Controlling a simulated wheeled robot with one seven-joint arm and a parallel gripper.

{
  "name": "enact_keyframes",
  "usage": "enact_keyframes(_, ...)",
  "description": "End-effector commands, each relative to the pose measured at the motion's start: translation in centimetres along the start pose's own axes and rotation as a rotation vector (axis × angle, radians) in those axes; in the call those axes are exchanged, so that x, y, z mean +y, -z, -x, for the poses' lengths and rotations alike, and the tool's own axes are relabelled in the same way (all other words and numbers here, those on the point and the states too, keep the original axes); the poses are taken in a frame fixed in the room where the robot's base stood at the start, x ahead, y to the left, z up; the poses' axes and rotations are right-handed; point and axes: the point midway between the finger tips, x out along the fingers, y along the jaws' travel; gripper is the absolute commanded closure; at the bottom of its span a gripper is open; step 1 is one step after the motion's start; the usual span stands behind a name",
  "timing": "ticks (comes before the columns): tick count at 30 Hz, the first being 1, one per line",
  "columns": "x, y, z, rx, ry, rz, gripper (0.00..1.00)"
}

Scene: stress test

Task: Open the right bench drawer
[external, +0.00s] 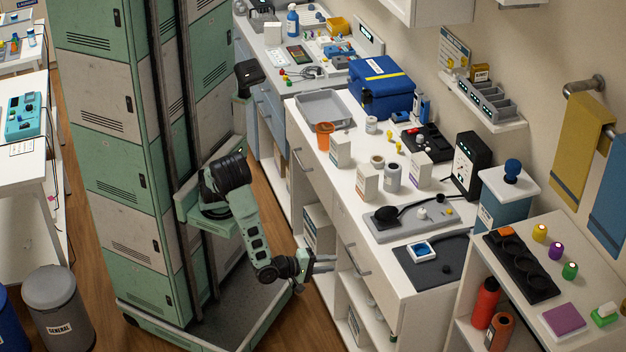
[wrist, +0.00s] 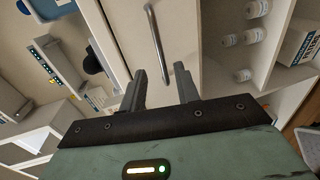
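The white bench (external: 395,235) has drawer fronts along the side facing me. The right bench drawer (external: 352,235) looks shut, with a grey bar handle (external: 358,264) on its front. In the wrist view the bar handle (wrist: 154,40) runs nearly upright in the picture across a pale drawer front (wrist: 125,35). My gripper (external: 328,264) is in front of the bench, its fingers pointing at it. In the wrist view my gripper (wrist: 160,75) is open, and the handle's lower end shows between the fingertips. I cannot tell whether they touch it.
Open shelves with white tubs (wrist: 243,75) and boxes lie below the drawers. The bench top holds a grey scale (external: 412,217), a dark mat (external: 435,262) and several boxes. A side table (external: 545,285) stands at the right.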

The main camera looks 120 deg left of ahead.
Motion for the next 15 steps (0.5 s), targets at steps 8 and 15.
enact_keyframes(8,-0.2,0.1,-5.5,0.003,0.001,0.001,0.68)
enact_keyframes(15,-0.1,0.0,-7.7,0.002,0.001,0.002,0.68)
